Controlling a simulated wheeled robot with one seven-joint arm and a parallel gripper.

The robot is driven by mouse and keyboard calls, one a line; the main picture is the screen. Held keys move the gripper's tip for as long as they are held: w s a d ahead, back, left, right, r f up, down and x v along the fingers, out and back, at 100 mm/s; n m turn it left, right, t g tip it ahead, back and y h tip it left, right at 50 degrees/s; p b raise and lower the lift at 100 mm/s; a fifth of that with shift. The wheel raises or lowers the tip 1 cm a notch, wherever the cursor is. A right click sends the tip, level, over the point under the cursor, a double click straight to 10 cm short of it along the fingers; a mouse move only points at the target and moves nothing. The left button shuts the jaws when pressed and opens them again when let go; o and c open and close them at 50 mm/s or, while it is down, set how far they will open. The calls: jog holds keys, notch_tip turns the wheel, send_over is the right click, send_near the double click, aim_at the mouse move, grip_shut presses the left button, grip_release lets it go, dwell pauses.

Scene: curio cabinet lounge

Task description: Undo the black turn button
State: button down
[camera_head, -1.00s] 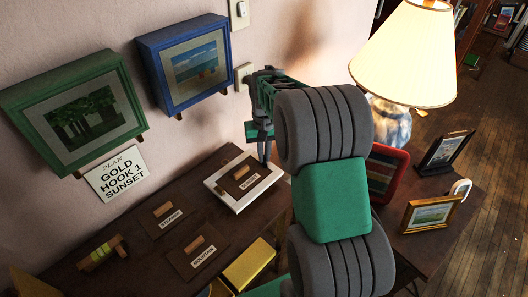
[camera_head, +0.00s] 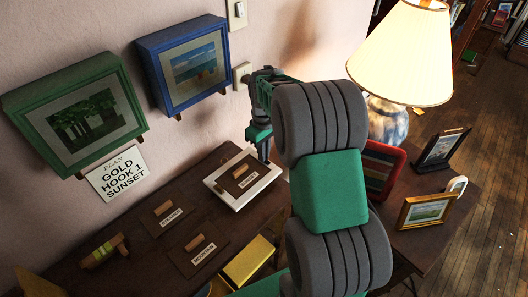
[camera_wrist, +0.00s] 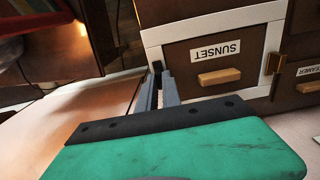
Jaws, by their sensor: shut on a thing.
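The drawer marked SUNSET (camera_wrist: 215,65) has a wooden pull and a white surround (camera_wrist: 225,16); it also shows in the head view (camera_head: 237,186). A small black turn button (camera_wrist: 157,66) is at the left edge of the surround in the wrist view, at my fingertips. My gripper (camera_wrist: 159,84) is shut on it, and the fingers partly hide it. In the head view my gripper (camera_head: 263,156) points down at the right side of the white surround.
Drawers marked STEAMER (camera_head: 168,216) and MOUNTAIN (camera_head: 198,252) are close by. A green-framed picture (camera_head: 80,113) and a blue-framed picture (camera_head: 188,65) hang on the wall above a plan card (camera_head: 119,173). A lamp (camera_head: 403,50) and small frames stand at the right.

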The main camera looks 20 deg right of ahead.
dwell(0.4)
jog(key=c, duration=1.5)
grip_release()
notch_tip(320, 180, up, 8)
jog(key=shift+f, duration=0.1)
